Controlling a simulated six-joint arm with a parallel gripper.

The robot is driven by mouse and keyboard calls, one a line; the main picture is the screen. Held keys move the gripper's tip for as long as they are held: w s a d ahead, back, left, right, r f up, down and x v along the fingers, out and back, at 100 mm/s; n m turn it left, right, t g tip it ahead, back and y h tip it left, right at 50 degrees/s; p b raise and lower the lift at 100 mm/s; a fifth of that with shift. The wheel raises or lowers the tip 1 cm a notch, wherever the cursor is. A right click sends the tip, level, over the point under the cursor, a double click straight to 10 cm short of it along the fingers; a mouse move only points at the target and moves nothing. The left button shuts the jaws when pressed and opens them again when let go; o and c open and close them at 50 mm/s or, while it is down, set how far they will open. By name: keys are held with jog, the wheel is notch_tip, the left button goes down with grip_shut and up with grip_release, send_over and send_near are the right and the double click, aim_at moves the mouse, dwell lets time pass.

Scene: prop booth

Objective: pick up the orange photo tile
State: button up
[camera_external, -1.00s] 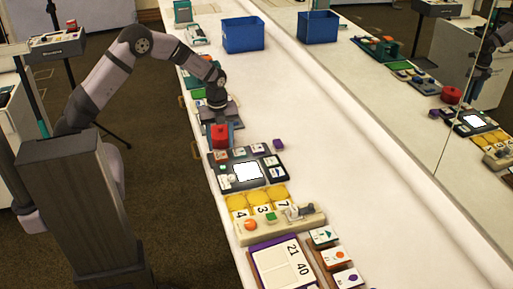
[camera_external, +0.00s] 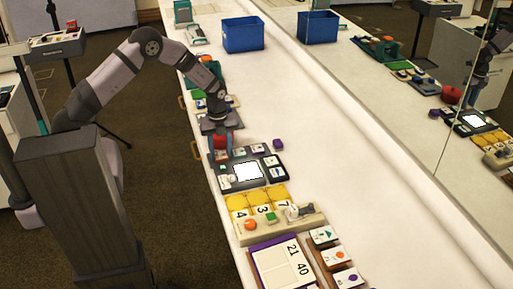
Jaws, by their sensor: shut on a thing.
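My gripper (camera_external: 221,152) reaches down at the back left corner of a dark board with a bright white square (camera_external: 247,171). Its fingers are shut on the orange photo tile (camera_external: 222,157), a small orange-red and white tile that is partly hidden between them. The tile is at board height; I cannot tell whether it is clear of the board. A tile with a green mark (camera_external: 239,152) and one with a purple mark (camera_external: 257,149) stand to its right.
A red round thing (camera_external: 221,139) is close behind my fingers. A blue bin (camera_external: 243,34) stands far back. The table's middle is clear; a mirror (camera_external: 400,60) lines the right.

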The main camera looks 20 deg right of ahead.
aim_at(222, 156)
jog(key=shift+r, duration=0.1)
notch_tip(222, 156, up, 10)
jog(key=b, duration=0.2)
jog(key=s+m+p, duration=0.1)
jog(key=s, duration=0.3)
jog(key=s+d+f+m+p, duration=0.1)
jog(key=s+p, duration=0.1)
jog(key=s, duration=0.1)
jog(key=s+d+f+p, duration=0.1)
jog(key=s, duration=0.3)
jog(key=shift+s+d+f+m+p, duration=0.15)
jog(key=shift+s+d+m+p, duration=0.15)
jog(key=shift+m+p, duration=0.1)
jog(key=shift+s+d+f, duration=0.35)
jog(key=shift+s+d, duration=0.05)
jog(key=shift+d, duration=0.25)
jog(key=d, duration=0.1)
jog(key=n, duration=0.1)
jog(key=d, duration=0.1)
jog(key=shift+w+d+r+n, duration=0.3)
jog(key=shift+d+n, duration=0.05)
jog(key=shift+n, duration=0.05)
jog(key=shift+d+n, duration=0.15)
jog(key=shift+n, duration=0.45)
